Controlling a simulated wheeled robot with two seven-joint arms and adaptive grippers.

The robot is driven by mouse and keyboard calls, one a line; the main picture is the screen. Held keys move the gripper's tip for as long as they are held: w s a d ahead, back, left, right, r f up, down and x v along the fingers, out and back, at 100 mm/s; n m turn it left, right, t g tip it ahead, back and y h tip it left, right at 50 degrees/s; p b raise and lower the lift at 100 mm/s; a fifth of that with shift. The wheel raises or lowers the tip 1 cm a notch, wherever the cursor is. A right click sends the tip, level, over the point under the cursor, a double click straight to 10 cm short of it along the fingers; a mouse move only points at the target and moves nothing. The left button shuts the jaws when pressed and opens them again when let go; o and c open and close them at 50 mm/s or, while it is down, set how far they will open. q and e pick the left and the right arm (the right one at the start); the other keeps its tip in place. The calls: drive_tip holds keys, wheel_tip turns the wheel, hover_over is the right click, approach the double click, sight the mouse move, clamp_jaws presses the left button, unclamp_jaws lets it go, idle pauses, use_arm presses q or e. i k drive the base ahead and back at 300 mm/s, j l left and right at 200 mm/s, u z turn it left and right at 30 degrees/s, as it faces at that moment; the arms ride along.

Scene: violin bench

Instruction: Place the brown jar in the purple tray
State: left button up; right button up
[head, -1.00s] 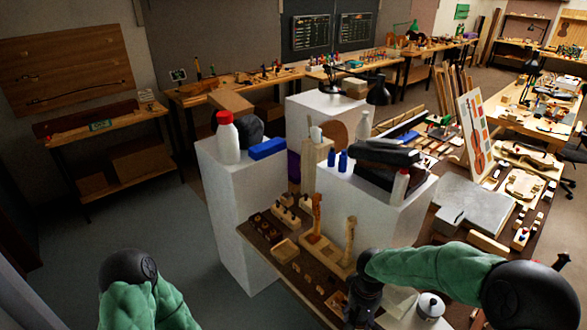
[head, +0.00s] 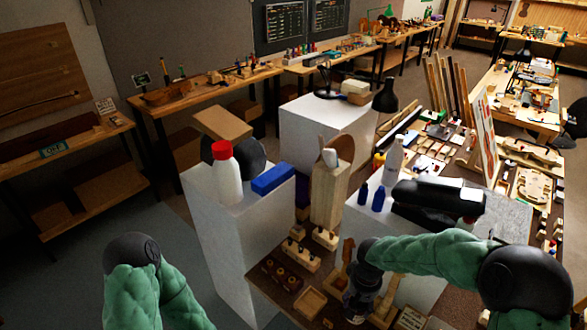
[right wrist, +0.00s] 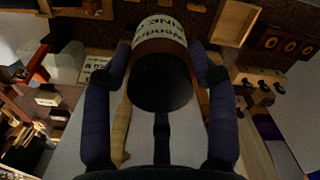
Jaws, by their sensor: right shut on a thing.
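The brown jar (right wrist: 160,55) shows in the right wrist view, with a pale printed label and a dark round end towards the camera. My right gripper (right wrist: 161,75) is shut on it, one finger on each side. In the head view my right gripper (head: 361,300) is low over the dark brown bench, beside upright wooden pieces; the jar cannot be made out clearly there. A dark purple thing (head: 303,200) shows partly between the white pedestals; I cannot tell if it is the purple tray. My left arm shows at lower left, but its gripper is out of view.
A white pedestal (head: 232,240) holds a white bottle with a red cap (head: 226,172) and a blue box (head: 272,178). Another has blue bottles (head: 378,199) and a black case (head: 437,196). A square wooden tray (head: 310,302) and holed blocks (head: 280,275) crowd the bench.

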sight(305, 193)
drive_tip(key=i+j, duration=0.2)
drive_tip(key=i+j+z, duration=0.15)
drive_tip(key=j, duration=0.25)
drive_tip(key=i+j, duration=0.2)
drive_tip(key=j, duration=0.15)
drive_tip(key=i+j+z, duration=0.1)
drive_tip(key=j, duration=0.2)
drive_tip(key=i+j, duration=0.2)
drive_tip(key=j, duration=0.15)
drive_tip(key=i+j+z, duration=0.15)
drive_tip(key=j, duration=0.2)
drive_tip(key=i+j+z, duration=0.4)
drive_tip(key=i+j, duration=0.9)
drive_tip(key=i+j+z, duration=0.1)
drive_tip(key=i, duration=0.3)
